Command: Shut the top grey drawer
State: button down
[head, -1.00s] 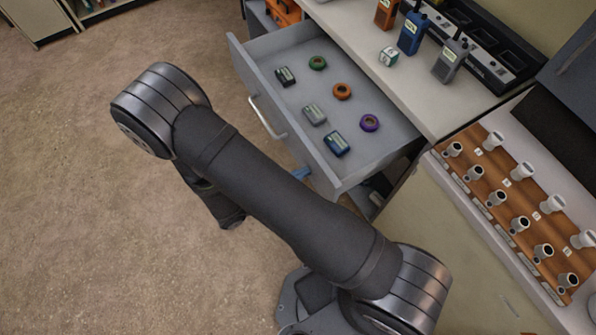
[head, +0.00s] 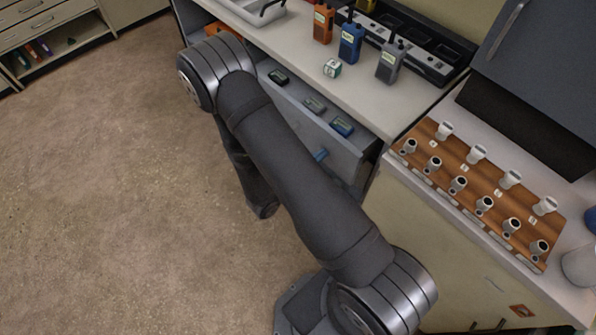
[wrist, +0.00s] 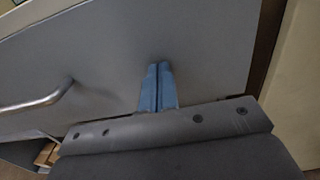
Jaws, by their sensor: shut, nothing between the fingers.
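The top grey drawer (head: 345,160) is open only a little in the head view. A narrow strip of its inside shows, with a black battery (head: 278,77), a grey one (head: 314,105) and a blue one (head: 342,126) near the front. In the wrist view its flat grey front (wrist: 215,60) fills most of the picture, with a metal handle (wrist: 40,103) at left. My gripper (wrist: 158,68) has its blue fingers together and empty, tips at the drawer front, right of the handle. It also shows in the head view (head: 320,155), partly behind my arm. I cannot tell whether the tips touch.
The white counter (head: 290,45) above the drawer holds a small cube (head: 332,68), several radios (head: 350,42) and a dark charger rack (head: 430,50). A wooden board (head: 470,200) with several knobs lies at right. The floor (head: 130,190) at left is clear.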

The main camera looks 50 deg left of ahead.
jog(key=w, duration=1.1)
jog(key=shift+w+r, duration=0.1)
jog(key=shift+w, duration=0.2)
jog(key=shift+a, duration=0.1)
jog(key=s, duration=1.4)
jog(key=shift+s, duration=0.3)
jog(key=shift+w, duration=0.1)
jog(key=w, duration=1.2)
jog(key=shift+w, duration=0.65)
